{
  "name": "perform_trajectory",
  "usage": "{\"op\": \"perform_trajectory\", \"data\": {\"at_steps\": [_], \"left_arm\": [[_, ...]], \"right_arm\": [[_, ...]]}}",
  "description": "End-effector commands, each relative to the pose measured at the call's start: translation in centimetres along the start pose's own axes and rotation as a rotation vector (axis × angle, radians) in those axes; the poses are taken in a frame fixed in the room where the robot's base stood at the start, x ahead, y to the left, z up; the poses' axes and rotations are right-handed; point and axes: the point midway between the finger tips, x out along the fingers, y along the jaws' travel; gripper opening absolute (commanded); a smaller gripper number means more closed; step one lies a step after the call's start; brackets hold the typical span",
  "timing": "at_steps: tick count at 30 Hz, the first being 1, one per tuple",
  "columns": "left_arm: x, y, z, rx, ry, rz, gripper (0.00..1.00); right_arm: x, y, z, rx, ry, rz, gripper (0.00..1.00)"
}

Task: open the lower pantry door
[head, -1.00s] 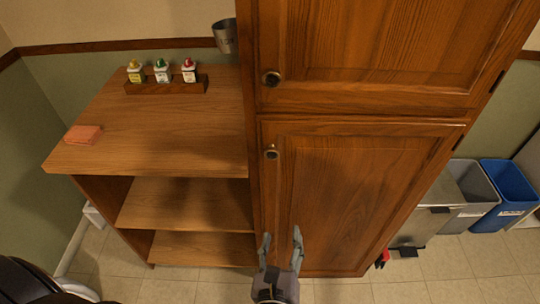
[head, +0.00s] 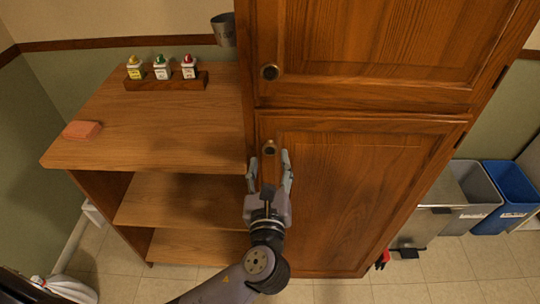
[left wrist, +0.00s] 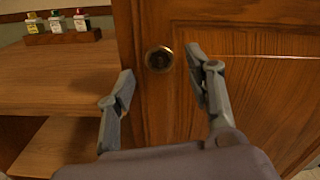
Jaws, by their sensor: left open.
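The lower pantry door (head: 350,190) is a shut wooden panel under the upper door (head: 370,50). In the left wrist view the knob (left wrist: 158,59) shows between and beyond the spread fingertips (left wrist: 160,68). I cannot tell that either finger touches it. My right gripper is not in view.
A wooden shelf unit (head: 170,135) stands left of the pantry, with a bottle rack (head: 167,82) and an orange sponge (head: 82,130) on top. Bins, including a blue one (head: 512,190), stand right of the pantry. Tiled floor (head: 440,268) lies in front.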

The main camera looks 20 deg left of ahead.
Motion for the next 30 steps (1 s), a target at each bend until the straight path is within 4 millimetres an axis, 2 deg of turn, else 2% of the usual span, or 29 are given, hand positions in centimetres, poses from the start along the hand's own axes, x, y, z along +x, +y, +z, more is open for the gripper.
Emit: {"op": "perform_trajectory", "data": {"at_steps": [3, 7, 19, 30], "left_arm": [[2.0, 0.0, -0.1, 0.000, -0.004, 0.000, 0.48], [3.3, 0.0, -0.1, 0.000, -0.002, -0.001, 0.48], [4.0, 0.0, 0.0, -0.001, 0.000, 0.000, 0.48], [3.9, 0.0, 0.0, -0.001, 0.000, 0.000, 0.23]], "right_arm": [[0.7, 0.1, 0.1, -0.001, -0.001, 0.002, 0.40], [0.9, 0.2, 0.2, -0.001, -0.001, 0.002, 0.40], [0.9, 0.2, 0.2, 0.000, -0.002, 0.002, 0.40], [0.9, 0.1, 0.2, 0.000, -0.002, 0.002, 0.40]]}}
